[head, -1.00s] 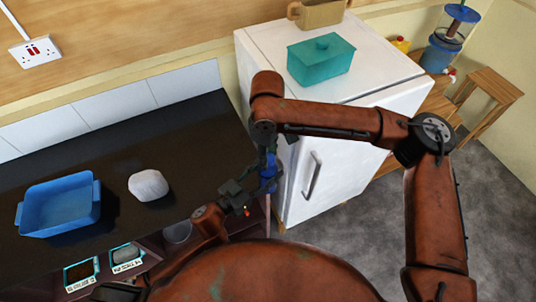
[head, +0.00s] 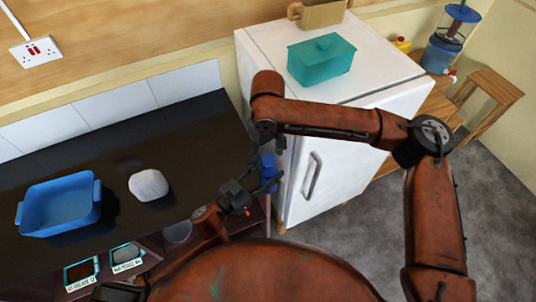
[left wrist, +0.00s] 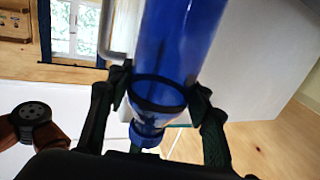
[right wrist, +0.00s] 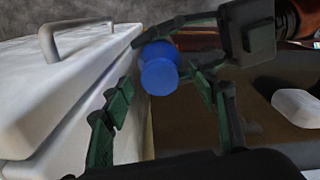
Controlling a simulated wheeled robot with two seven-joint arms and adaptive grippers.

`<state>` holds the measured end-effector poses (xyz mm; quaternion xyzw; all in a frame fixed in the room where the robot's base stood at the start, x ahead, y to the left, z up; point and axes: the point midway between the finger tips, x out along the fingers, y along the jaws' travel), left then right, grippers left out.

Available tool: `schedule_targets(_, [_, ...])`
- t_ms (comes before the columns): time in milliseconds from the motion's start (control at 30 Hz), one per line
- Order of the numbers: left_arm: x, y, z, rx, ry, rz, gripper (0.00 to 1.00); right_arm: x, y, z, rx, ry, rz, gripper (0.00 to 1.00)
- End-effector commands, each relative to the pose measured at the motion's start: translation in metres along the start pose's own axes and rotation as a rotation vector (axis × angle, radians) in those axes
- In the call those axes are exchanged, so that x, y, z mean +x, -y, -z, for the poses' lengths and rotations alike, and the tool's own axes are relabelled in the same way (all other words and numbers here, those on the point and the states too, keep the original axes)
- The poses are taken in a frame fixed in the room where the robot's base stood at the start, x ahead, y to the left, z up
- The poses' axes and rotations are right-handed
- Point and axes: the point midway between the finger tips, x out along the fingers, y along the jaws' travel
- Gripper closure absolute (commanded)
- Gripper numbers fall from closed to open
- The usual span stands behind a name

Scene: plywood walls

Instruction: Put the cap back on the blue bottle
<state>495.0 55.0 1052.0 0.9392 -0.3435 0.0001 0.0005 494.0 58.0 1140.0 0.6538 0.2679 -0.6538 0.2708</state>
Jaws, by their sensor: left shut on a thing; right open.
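The blue bottle (head: 268,172) is held in the air beside the fridge front, at the counter's right end. My left gripper (left wrist: 158,90) is shut on it, with a finger on each side near its shoulder. In the left wrist view, a blue knob-like end, seemingly the cap (left wrist: 145,134), sits at the bottle's neck end. The right wrist view shows this blue end (right wrist: 159,76) facing the camera, in line with the bottle. How firmly it is seated cannot be told. My right gripper (right wrist: 160,88) is open, with its fingers apart around the blue end.
The white fridge (head: 335,185) stands close on the right. A teal box (head: 321,62) is on it. The dark counter (head: 190,120) holds a blue basin (head: 60,232) and a whitish rounded object (head: 148,185). Two small labelled trays sit at its front.

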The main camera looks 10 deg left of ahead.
Motion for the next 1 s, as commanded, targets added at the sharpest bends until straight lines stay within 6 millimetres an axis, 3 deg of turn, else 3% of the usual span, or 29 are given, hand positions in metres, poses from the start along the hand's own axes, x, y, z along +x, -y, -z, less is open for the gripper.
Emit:
schedule_targets(167, [0.0, 0.0, 0.001, 0.001, -0.002, 0.0, 1.0, -0.02, 0.0, 0.001, 0.0, -0.004, 0.0, 0.46])
schedule_targets(600, [0.0, 0.0, 0.001, 0.001, -0.002, 0.0, 1.0, -0.104, 0.0, 0.001, 0.001, -0.002, -0.001, 0.46])
schedule_targets(800, [0.0, 0.0, 0.001, 0.001, -0.002, 0.0, 1.0, -0.118, 0.0, 0.001, 0.0, -0.001, 0.0, 0.46])
schedule_targets(1000, [0.0, 0.0, 0.001, 0.001, -0.002, 0.0, 1.0, -0.12, 0.0, 0.001, 0.0, -0.001, 0.0, 0.46])
